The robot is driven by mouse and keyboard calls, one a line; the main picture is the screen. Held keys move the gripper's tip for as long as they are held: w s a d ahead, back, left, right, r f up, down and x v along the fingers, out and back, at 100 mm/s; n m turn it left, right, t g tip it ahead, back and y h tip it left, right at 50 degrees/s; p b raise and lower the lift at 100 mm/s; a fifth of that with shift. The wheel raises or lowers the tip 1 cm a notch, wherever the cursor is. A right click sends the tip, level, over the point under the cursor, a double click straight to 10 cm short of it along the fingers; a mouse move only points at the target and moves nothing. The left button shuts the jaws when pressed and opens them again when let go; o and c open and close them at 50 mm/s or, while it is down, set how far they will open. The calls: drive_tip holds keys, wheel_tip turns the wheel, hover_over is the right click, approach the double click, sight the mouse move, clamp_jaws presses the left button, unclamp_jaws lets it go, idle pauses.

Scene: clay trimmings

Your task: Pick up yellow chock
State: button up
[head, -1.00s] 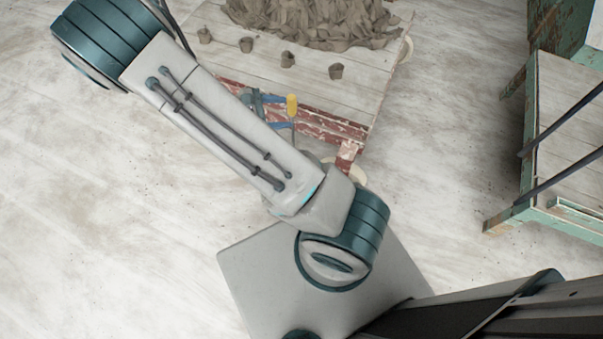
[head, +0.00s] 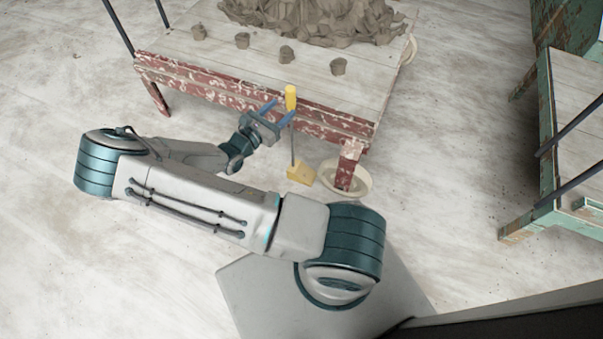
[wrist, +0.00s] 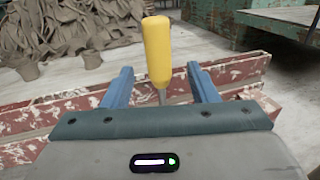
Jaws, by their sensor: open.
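The yellow chock is a wedge block (head: 301,174) on the floor near the front table leg, with a thin dark rod rising to a yellow grip (head: 291,97) in front of the table's edge. My gripper (head: 279,111) is open, with blue fingers, just in front of that edge near the top of the rod. In the wrist view, the grip (wrist: 158,48) stands upright between the two spread fingers (wrist: 159,74), with a gap on each side. Its lower end and rod show between them; the wedge is hidden there.
The low table (head: 188,83) has a chipped red edge close behind my gripper. Clay trimmings (head: 315,20) and several small clay lumps lie on it. A pale basin (head: 362,181) sits around the front leg. A green bench (head: 560,213) stands right. Floor at left is clear.

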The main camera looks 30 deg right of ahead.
drive_tip(key=x, duration=0.2)
drive_tip(key=shift+w+d+f, duration=0.1)
drive_tip(key=shift+d, duration=0.2)
drive_tip(key=b+x, duration=0.3)
drive_tip(key=x, duration=0.2)
drive_tip(key=shift+w+f, duration=0.15)
clamp_jaws()
